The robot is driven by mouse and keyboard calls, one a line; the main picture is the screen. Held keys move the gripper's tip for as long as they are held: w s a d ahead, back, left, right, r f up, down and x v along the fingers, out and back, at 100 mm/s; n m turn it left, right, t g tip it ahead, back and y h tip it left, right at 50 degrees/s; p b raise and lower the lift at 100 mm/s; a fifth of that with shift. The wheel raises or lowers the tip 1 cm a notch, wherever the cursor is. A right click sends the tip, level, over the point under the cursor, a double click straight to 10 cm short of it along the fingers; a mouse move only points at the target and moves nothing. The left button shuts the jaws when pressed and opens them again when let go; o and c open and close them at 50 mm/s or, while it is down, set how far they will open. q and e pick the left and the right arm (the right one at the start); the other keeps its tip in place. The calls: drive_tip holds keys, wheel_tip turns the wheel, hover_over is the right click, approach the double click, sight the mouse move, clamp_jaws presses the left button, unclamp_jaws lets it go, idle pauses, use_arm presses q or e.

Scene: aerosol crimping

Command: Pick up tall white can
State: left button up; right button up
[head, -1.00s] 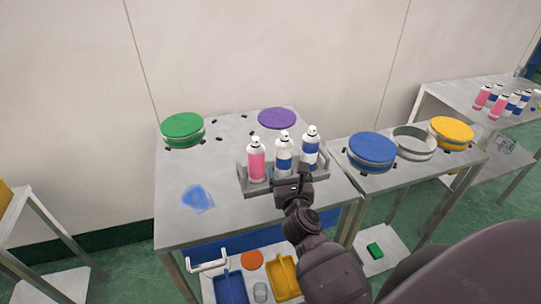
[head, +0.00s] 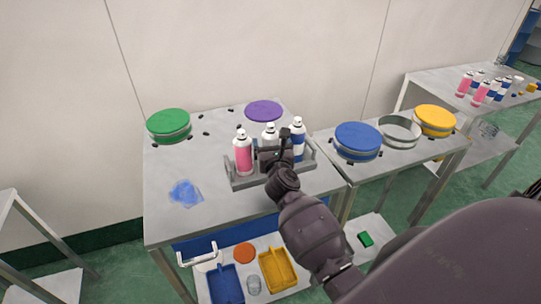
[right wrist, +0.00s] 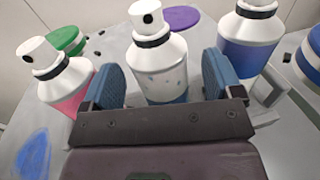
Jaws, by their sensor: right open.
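A tall white can (right wrist: 157,68) with a white nozzle, a black neck ring and a blue lower band stands upright in the middle of a grey rack (head: 238,183). In the head view only the top of this can (head: 269,132) shows clearly, because my right gripper (head: 279,153) hides the rest. In the right wrist view my right gripper (right wrist: 162,80) is open, with its blue pads on either side of the middle can. A gap shows beside the can, and I cannot tell whether either pad touches it. My left gripper is not in view.
A pink can (head: 243,157) stands left of the middle can, and a blue-and-white can (head: 298,143) stands close on its right. Green (head: 169,123), purple (head: 263,109), blue (head: 358,138) and yellow (head: 435,118) round lids sit around. The table's left front is clear except for a blue patch (head: 185,193).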

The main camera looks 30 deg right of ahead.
drive_tip(key=shift+x, duration=0.9)
drive_tip(key=c, duration=1.5)
drive_tip(key=shift+o, duration=0.2)
